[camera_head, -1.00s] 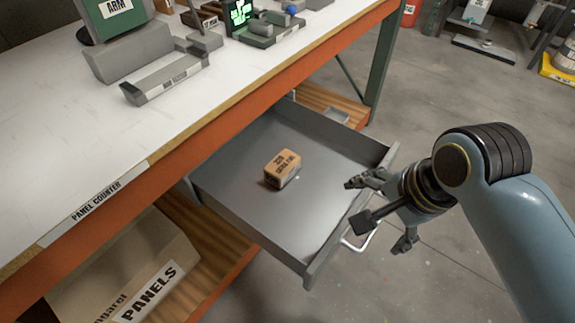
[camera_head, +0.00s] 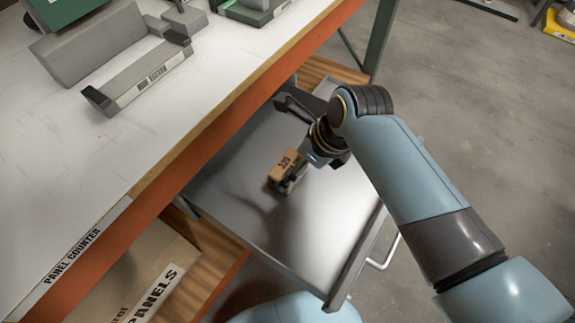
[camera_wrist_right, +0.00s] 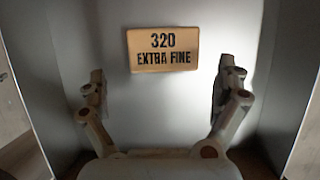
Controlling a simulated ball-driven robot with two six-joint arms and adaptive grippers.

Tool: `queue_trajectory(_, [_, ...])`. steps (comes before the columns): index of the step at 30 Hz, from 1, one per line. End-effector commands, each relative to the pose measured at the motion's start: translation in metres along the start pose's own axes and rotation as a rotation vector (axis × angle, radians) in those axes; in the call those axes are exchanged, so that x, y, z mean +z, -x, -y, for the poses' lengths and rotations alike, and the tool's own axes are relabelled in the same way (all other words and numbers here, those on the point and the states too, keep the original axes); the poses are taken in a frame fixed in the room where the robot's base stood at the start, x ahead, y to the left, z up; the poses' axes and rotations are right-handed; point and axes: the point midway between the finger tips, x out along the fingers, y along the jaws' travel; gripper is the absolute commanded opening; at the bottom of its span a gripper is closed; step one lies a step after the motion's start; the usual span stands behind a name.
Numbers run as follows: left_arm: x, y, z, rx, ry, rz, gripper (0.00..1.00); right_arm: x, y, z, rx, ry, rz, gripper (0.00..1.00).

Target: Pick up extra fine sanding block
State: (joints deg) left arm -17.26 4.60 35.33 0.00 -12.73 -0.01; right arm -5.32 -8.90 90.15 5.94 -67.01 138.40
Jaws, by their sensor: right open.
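The extra fine sanding block (camera_head: 284,167) is a small tan block lying in the open grey drawer (camera_head: 322,235). In the right wrist view the block (camera_wrist_right: 163,50) shows its top, printed "320 EXTRA FINE", ahead of and between the fingertips. My right gripper (camera_head: 297,180) is over the drawer at the block, its arm coming in from the right and partly covering the view of it. In the right wrist view the right gripper (camera_wrist_right: 162,88) is open, with a finger on each side and nothing between them. My left gripper is not in view.
The white panel counter (camera_head: 75,150) with its orange edge overhangs the drawer on the left. A grey tool (camera_head: 145,75) stands on it. A panels box (camera_head: 125,285) sits on the wooden shelf below. The drawer walls surround the block, with bare floor around it.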

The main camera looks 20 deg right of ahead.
Motion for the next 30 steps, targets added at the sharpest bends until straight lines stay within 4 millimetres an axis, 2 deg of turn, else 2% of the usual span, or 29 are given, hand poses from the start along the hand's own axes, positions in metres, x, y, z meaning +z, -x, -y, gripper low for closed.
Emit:
queue_trajectory(2, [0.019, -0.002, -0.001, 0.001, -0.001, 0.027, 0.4, 0.0, -0.009, 0.0, 0.0, 0.001, 0.001, 1.0])
queue_trajectory(5, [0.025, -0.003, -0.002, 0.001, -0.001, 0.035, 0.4, 0.001, -0.016, 0.001, 0.0, 0.002, 0.0, 1.0])
queue_trajectory(8, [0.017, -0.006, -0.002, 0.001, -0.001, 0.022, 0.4, 0.002, -0.029, 0.002, 0.0, 0.002, 0.0, 1.0])
queue_trajectory(12, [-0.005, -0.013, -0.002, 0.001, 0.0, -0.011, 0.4, 0.003, -0.053, 0.004, 0.0, 0.002, -0.001, 1.0])
queue_trajectory(15, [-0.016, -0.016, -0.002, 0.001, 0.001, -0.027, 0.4, 0.003, -0.062, 0.004, -0.001, 0.002, 0.001, 1.0])
queue_trajectory(19, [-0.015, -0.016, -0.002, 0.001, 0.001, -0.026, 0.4, 0.003, -0.065, 0.004, -0.001, 0.002, 0.0, 1.0])
queue_trajectory(23, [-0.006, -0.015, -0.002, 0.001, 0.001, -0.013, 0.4, 0.003, -0.064, 0.004, -0.001, 0.002, 0.001, 1.0])
queue_trajectory(30, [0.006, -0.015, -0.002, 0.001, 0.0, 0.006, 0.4, 0.003, -0.064, 0.004, -0.001, 0.002, 0.001, 0.7])
